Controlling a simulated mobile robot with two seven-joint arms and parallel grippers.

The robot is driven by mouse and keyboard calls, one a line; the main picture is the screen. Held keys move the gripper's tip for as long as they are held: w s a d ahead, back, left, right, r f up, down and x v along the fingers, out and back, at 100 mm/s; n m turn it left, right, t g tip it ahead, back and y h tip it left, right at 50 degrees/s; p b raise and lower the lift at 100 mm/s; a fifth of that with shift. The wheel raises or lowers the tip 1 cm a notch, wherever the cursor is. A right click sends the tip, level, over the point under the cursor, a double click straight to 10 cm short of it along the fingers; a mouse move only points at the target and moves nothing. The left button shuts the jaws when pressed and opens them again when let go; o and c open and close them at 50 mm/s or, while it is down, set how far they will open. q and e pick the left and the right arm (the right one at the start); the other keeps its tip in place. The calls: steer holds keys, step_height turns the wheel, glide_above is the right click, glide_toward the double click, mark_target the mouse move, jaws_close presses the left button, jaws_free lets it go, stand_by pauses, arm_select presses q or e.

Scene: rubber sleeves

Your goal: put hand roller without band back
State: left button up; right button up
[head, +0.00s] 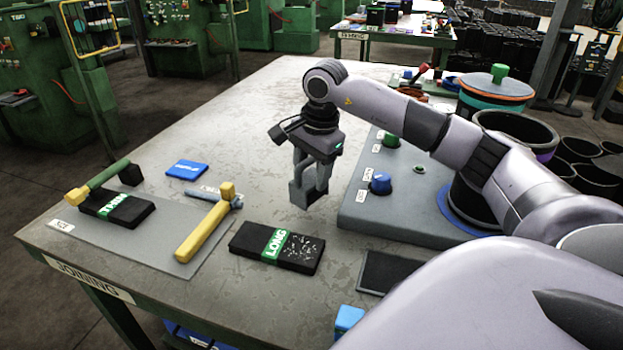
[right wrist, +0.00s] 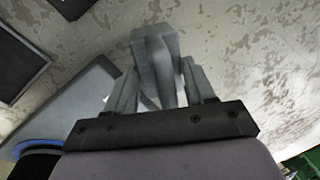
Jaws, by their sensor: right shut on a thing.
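My right gripper (head: 310,195) is above the table, left of the grey panel with knobs. It is shut on a small grey blocky thing (right wrist: 157,58), which shows between the fingers in the right wrist view. I cannot tell for sure whether this is the hand roller. On the grey mat (head: 150,245) at the left lie a yellow-handled tool (head: 205,228) with a grey head and a green-handled tool (head: 108,176) with a black end and a yellow end. My left gripper is not in view.
A black block with a green LONG band (head: 277,247) lies right of the mat. A blue packet (head: 186,170) lies behind. The grey panel (head: 395,220) bears knobs. The table (head: 250,120) is clear at its far left.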

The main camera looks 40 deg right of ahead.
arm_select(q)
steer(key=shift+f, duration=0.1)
arm_select(e)
steer(key=shift+f, duration=0.95)
steer(key=o, duration=1.1)
steer(key=shift+f, duration=0.15)
steer(key=shift+r, duration=0.55)
arm_select(q)
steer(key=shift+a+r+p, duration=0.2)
steer(key=shift+p, duration=0.3)
arm_select(e)
step_height(320, 180, up, 11)
steer(key=s, duration=0.2)
